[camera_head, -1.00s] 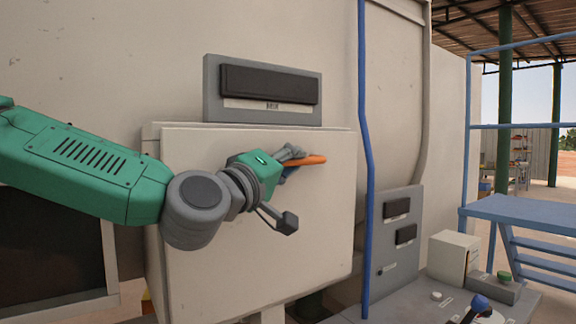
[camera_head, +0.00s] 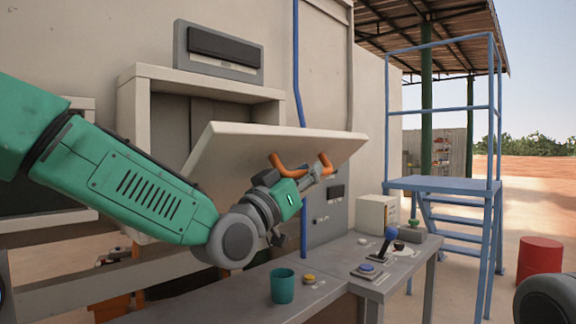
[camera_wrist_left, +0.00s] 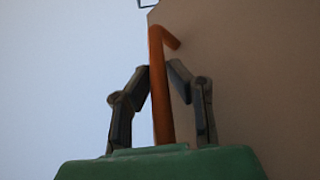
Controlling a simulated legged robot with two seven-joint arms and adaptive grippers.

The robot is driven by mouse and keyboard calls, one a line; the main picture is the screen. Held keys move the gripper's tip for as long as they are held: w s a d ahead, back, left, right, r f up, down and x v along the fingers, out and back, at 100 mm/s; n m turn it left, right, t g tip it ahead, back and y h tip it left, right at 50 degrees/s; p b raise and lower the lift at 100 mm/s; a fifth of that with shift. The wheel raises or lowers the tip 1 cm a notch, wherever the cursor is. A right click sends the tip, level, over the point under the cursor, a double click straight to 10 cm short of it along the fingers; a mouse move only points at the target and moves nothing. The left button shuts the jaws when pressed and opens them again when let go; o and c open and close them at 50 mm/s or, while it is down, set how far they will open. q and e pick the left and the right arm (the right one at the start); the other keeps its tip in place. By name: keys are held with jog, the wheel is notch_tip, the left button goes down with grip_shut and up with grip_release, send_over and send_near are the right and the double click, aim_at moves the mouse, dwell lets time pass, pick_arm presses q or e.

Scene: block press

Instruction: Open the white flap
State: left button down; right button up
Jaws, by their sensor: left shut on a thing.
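The white flap (camera_head: 240,150) is tilted open in the head view, swung out and up from the front of a white box (camera_head: 136,115), whose dark inside partly shows. An orange handle (camera_head: 283,169) is fixed on the flap's outer face; it also shows in the left wrist view (camera_wrist_left: 160,90). My left gripper (camera_head: 318,174) is at this handle, with its fingers closed around it from both sides; in the left wrist view the fingers (camera_wrist_left: 160,72) stand on either side of the orange bar. My right gripper is not in view.
A grey bench below the flap carries a teal cup (camera_head: 283,285), a yellow button (camera_head: 309,279) and a blue-topped lever (camera_head: 389,238). A blue pipe (camera_head: 304,235) runs down behind the flap. Blue stairs (camera_head: 455,190) and a red barrel (camera_head: 540,262) stand at right.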

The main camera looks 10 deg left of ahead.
pick_arm(q)
notch_tip(320, 180, down, 18)
jog(key=s+d+m+g+h+b, duration=0.1)
jog(key=d+m+g+h+b, duration=0.1)
jog(key=m+b, duration=0.8)
jog(key=shift+s+m+g+h, duration=0.4)
jog(key=shift+g+h, duration=0.5)
jog(key=shift+g, duration=0.3)
jog(key=shift+d, duration=0.1)
jog(key=c, duration=1.5)
grip_release()
jog(key=shift+w+f, duration=0.1)
jog(key=shift+c, duration=0.2)
jog(key=v, duration=1.2)
jog(key=shift+f, duration=0.2)
